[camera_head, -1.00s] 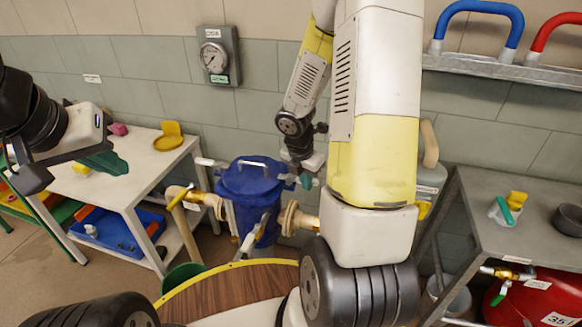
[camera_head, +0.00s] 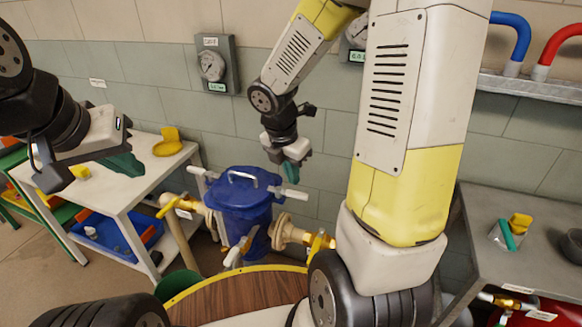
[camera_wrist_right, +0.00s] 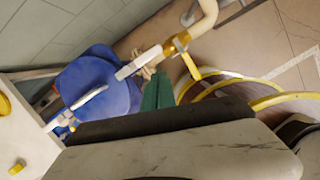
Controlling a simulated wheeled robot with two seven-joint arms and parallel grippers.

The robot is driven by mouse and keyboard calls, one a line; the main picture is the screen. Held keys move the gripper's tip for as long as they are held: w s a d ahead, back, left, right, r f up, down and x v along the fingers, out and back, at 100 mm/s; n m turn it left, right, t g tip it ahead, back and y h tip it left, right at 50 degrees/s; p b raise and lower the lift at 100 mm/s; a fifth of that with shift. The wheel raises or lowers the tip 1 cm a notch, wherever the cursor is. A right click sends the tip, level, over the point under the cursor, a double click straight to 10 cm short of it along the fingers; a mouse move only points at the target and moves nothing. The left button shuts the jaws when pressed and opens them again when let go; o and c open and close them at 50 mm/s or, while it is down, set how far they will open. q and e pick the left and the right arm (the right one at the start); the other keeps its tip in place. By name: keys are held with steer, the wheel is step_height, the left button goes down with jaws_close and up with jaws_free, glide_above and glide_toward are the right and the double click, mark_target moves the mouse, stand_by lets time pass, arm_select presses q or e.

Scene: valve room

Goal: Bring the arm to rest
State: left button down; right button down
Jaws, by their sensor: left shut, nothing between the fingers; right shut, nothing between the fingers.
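My right gripper (camera_head: 300,160) hangs above and behind the right side of the blue lidded vessel (camera_head: 243,192), apart from it in the head view. Its teal fingers show together in the right wrist view (camera_wrist_right: 157,92), shut with nothing between them; the vessel (camera_wrist_right: 97,82) lies to their left there. My left gripper (camera_head: 122,165) is at the left, in front of the light table. Its teal fingers are closed and empty. My right arm's large white and yellow links cover much of the right half of the head view.
Pipes with yellow valve handles flank the vessel; one handle (camera_head: 320,243) is near my right arm. The light table (camera_head: 135,185) is at left, a grey bench (camera_head: 535,225) at right.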

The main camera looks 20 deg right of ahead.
steer(key=shift+r, duration=0.15)
steer(key=s+a+r+m+t+y, duration=0.1)
steer(key=s+r+m, duration=0.5)
steer(key=m, duration=0.6)
steer(key=s+r+m+t+y, duration=0.3)
steer(key=s+r+m, duration=0.3)
steer(key=r+m, duration=0.5)
steer(key=shift+a+m+t, duration=0.3)
steer(key=shift+a+m, duration=0.05)
steer(key=shift+m, duration=0.35)
steer(key=shift+s, duration=0.1)
